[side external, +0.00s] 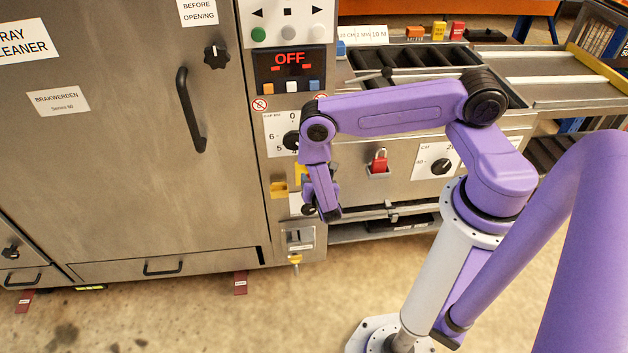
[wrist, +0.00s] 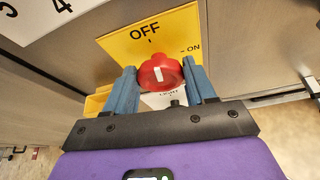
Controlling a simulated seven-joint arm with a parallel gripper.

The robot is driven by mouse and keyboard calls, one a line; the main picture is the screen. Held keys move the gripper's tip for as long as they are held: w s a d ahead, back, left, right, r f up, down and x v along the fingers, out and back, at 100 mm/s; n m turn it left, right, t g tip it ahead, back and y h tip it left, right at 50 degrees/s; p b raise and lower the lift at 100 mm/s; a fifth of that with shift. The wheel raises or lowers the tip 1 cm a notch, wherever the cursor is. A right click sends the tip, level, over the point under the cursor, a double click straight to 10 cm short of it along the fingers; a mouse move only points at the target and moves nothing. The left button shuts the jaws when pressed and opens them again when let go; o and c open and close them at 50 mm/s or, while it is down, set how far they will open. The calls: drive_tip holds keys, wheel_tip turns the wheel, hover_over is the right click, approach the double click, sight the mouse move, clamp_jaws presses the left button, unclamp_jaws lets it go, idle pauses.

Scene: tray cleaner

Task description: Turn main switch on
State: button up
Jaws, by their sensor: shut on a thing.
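The main switch is a red round knob (wrist: 160,73) on a yellow plate (wrist: 120,44), in the wrist view. The plate reads OFF at the top and ON at the right. The white mark on the knob stands nearly upright, towards OFF. My gripper (wrist: 161,82) has one blue finger on each side of the knob and is shut on it. In the side external view my gripper (side external: 322,213) is at the front of the machine's panel, and a bit of the yellow plate (side external: 299,174) shows beside it. The knob is hidden there by my arm.
A display (side external: 290,66) on the machine reads OFF.

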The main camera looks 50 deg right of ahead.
drive_tip(key=shift+s+d+f+m+t+y, duration=0.15)
drive_tip(key=shift+m+t+y, duration=0.25)
drive_tip(key=shift+m+t, duration=1.15)
drive_tip(key=shift+s+d+f+m+t+y, duration=0.15)
drive_tip(key=shift+m+t+y, duration=0.35)
drive_tip(key=shift+m, duration=1.95)
drive_tip(key=shift+s+d+f+m+t+y, duration=0.1)
drive_tip(key=shift+f+m+t+y, duration=0.2)
drive_tip(key=shift+m+t, duration=1.3)
drive_tip(key=shift+m+g, duration=0.45)
drive_tip(key=shift+m, duration=0.15)
drive_tip(key=o, duration=1)
drive_tip(key=shift+s+a, duration=0.1)
drive_tip(key=shift+v, duration=5.85)
drive_tip(key=shift+a, duration=0.1)
